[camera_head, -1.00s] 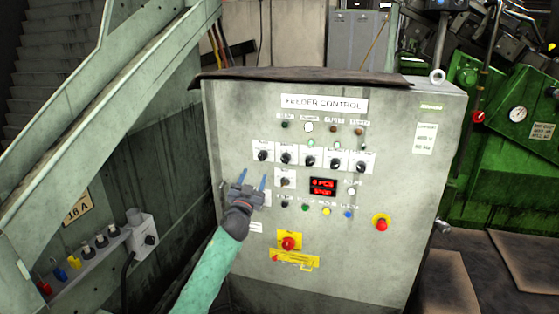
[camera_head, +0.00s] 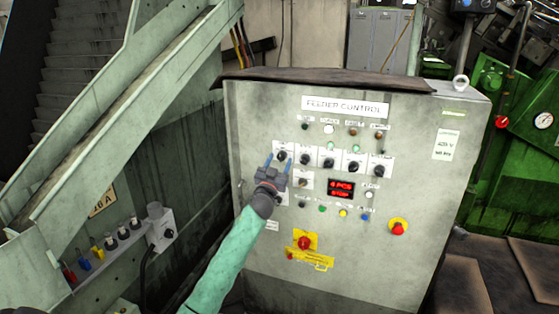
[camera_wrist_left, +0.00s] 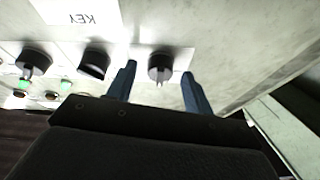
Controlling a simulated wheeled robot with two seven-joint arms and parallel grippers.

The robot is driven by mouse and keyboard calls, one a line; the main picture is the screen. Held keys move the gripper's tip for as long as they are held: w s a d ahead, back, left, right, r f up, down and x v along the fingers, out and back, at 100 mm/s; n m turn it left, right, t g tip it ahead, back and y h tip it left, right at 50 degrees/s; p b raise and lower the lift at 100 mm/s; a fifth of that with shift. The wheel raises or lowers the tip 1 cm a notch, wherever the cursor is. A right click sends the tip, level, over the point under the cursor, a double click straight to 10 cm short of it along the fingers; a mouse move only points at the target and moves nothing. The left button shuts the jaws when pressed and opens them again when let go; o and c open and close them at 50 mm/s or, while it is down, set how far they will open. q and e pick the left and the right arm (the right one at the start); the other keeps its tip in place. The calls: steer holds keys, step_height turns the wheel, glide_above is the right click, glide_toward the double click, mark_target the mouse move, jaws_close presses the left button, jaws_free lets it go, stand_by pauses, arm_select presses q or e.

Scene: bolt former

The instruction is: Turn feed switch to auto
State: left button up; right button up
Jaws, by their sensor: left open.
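The grey feeder control cabinet (camera_head: 370,245) faces me with a top row of black rotary switches on white plates. The leftmost switch (camera_head: 282,155) of that row is right at my left gripper (camera_head: 279,161). The labels are too small to read, so I cannot tell which switch is the feed switch. In the left wrist view a black knob (camera_wrist_left: 160,67) shows between the two blue fingers of the gripper (camera_wrist_left: 158,80). The fingers are apart with the knob between them in the picture; contact cannot be told. My right gripper is not in view.
Below the switches are a red display (camera_head: 341,188) and small coloured buttons. A red emergency button (camera_head: 398,227) is at the right and a red switch (camera_head: 304,243) on yellow is lower down. A green staircase rail (camera_head: 130,110) stands left; a green machine (camera_head: 535,165) stands right.

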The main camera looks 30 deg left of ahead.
arm_select(q)
steer(key=shift+w+a+r, duration=0.1)
steer(key=shift+w, duration=0.2)
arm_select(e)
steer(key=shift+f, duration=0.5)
arm_select(q)
steer(key=c, duration=1)
steer(key=shift+o, duration=0.2)
